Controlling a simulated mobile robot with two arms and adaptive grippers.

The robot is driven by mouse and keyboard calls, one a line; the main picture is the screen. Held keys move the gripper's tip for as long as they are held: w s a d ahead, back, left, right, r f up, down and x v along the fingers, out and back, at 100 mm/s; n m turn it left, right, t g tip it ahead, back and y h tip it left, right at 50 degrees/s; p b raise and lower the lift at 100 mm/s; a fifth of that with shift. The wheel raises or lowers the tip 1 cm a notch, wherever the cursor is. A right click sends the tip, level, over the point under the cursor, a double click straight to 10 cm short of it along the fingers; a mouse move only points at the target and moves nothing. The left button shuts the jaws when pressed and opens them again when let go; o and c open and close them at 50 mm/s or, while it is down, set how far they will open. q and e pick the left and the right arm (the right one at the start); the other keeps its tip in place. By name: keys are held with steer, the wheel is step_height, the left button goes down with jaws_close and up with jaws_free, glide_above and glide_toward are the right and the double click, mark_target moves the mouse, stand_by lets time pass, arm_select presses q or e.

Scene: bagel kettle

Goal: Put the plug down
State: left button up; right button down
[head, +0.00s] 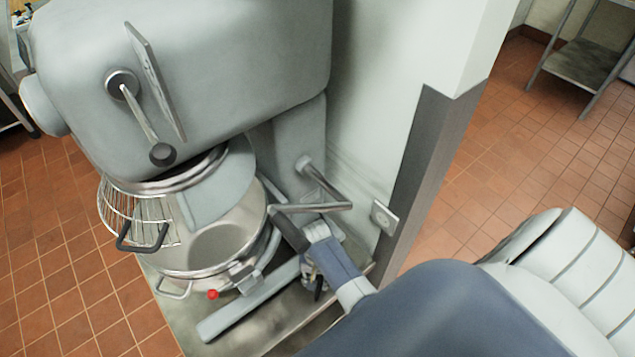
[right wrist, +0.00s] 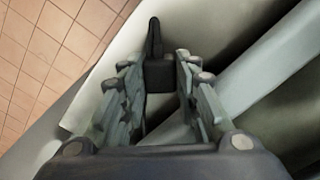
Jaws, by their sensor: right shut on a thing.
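The black plug (right wrist: 157,75) is between the fingertips of my right gripper (right wrist: 157,66) in the right wrist view. The gripper is shut on it. A thin black part sticks up from the plug, away from the gripper. In the head view my right gripper (head: 312,272) is low beside the mixer's base, right of the bowl. The plug is mostly hidden there by the gripper, and I cannot tell whether it touches a surface. My left gripper is not in view.
A large grey mixer (head: 190,75) with a steel bowl (head: 225,245) and wire guard (head: 125,212) fills the left. A wall socket (head: 384,217) is on the pillar right of the gripper. A grey bar of the mixer's base (head: 245,302) lies close by. Tiled floor (head: 500,150) is open to the right.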

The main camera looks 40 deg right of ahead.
steer(key=shift+f, duration=0.15)
steer(key=c, duration=1.2)
jaws_free()
steer(key=shift+r+p, duration=0.4)
steer(key=shift+r, duration=3.6)
